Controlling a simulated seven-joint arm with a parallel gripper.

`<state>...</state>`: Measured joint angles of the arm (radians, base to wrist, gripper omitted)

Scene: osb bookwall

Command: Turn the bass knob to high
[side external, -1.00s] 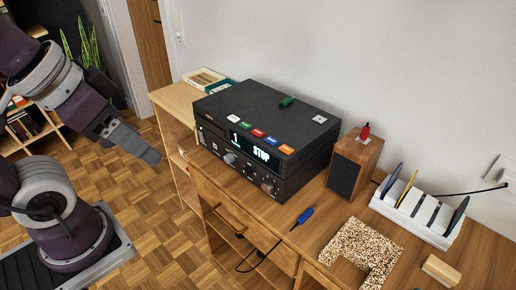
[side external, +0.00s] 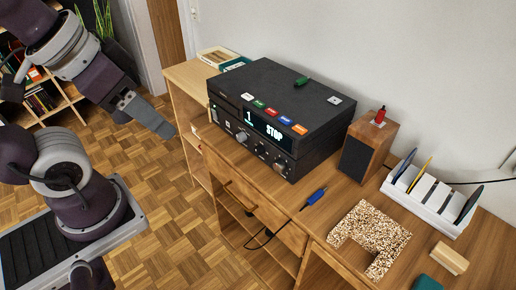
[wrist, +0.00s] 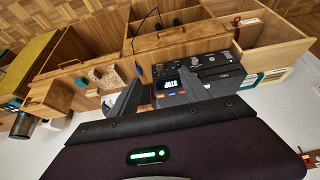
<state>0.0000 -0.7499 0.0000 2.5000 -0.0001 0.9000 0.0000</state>
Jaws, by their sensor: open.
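A black stereo unit (side external: 285,95) sits on the wooden desk, with a lit display (side external: 263,126) reading "1 STOP". Its front carries a silver knob (side external: 242,137) left of centre and another knob (side external: 278,168) near the right end, with smaller controls between. Labels are too small to read, so I cannot tell which knob is the bass or its setting. In the wrist view the stereo (wrist: 205,72) appears inverted beyond my fingers. My gripper (side external: 163,127) is open and empty, left of the stereo and well apart from it; its fingers also show in the wrist view (wrist: 168,98).
A green object (side external: 302,82) and several coloured labels lie on the stereo's top. A wooden speaker (side external: 369,147) with a red item stands right of it.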

